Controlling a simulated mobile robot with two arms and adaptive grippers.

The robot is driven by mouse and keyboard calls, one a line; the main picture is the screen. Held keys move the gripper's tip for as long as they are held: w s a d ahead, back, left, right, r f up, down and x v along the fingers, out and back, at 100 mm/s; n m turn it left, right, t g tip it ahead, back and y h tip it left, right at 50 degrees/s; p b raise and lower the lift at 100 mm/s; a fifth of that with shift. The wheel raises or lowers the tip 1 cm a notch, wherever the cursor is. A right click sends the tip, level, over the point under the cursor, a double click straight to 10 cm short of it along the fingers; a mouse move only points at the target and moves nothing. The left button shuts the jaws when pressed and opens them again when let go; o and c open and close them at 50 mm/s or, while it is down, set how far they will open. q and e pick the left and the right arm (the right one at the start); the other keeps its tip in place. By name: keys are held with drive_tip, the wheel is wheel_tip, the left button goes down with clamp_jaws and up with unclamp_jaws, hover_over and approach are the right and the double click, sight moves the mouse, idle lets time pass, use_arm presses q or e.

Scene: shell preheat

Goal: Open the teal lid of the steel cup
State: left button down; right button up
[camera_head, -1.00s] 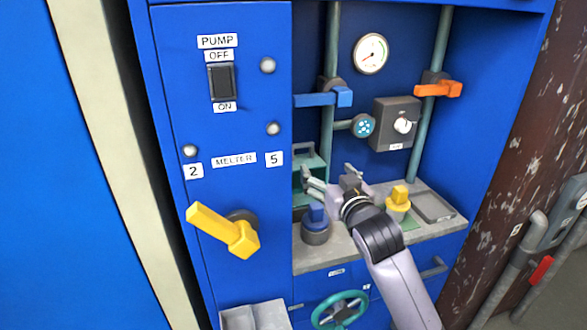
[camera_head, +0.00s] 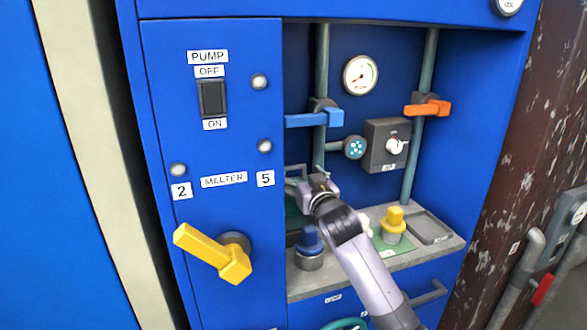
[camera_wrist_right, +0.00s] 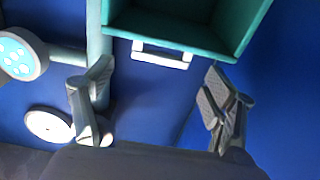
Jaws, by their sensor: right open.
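A teal box-like part (camera_wrist_right: 172,38) with an open hollow shows at the top of the right wrist view. A pale U-shaped handle (camera_wrist_right: 161,61) sits at its edge. In the head view the teal part is mostly hidden behind my right gripper (camera_head: 318,178), which is at the back left of the recessed shelf. In the right wrist view my right gripper (camera_wrist_right: 160,105) is open, its fingers spread below and either side of the handle, with nothing between them. I cannot make out a steel cup for certain. My left gripper is out of view.
On the grey shelf (camera_head: 445,243) stand a blue-topped grey cylinder (camera_head: 309,240) and a yellow knob (camera_head: 394,216), close to my right arm. Pipes with a blue lever (camera_head: 315,118) and an orange lever (camera_head: 428,109) rise behind. A large yellow handle (camera_head: 212,254) juts out at left.

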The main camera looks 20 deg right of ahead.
sight(294, 167)
drive_tip(key=shift+w+a, duration=0.15)
drive_tip(key=shift+w, duration=2.4)
drive_tip(key=shift+c, duration=0.4)
drive_tip(key=c, duration=1.6)
